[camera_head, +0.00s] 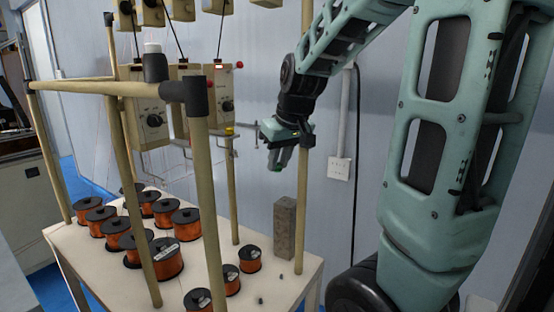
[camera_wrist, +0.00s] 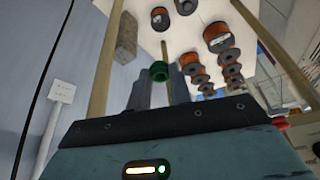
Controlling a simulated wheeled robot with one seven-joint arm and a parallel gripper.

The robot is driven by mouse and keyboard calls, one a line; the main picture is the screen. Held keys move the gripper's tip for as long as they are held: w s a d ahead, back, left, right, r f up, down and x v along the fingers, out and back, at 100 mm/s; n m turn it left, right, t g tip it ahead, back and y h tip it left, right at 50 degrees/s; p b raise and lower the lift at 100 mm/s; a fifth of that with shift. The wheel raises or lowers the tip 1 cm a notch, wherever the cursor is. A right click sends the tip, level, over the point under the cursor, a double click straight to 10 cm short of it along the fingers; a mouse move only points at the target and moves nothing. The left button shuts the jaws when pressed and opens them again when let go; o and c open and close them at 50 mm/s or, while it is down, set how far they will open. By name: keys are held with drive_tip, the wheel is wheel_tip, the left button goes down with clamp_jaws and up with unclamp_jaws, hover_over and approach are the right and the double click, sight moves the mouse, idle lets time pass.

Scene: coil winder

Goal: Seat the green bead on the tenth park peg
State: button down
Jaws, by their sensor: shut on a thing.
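The green bead (camera_wrist: 159,71) shows in the wrist view between the tips of my gripper's two grey fingers (camera_wrist: 159,83); my gripper is shut on it. A thin tan rod (camera_wrist: 164,49) shows just past the bead; I cannot tell whether it touches the bead. In the head view my gripper (camera_head: 276,158) hangs in the air by the back wall, well above the table and near a tan upright post. I cannot pick out the tenth park peg in either view.
The pale table (camera_head: 285,282) bears several copper wire spools (camera_head: 167,258) and a grey block (camera_head: 285,230). Tan posts and a rail (camera_head: 100,88) frame it. Tensioner boxes (camera_head: 151,120) hang at the back. Tiny dark pieces (camera_head: 260,301) sit at the table's front.

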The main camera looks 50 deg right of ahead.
sight(279, 165)
drive_tip(key=c, duration=2.2)
unclamp_jaws()
drive_tip(key=shift+r+p, duration=4)
drive_tip(key=shift+r, duration=1)
drive_tip(key=c, duration=2.2)
unclamp_jaws()
drive_tip(key=c, duration=2.2)
unclamp_jaws()
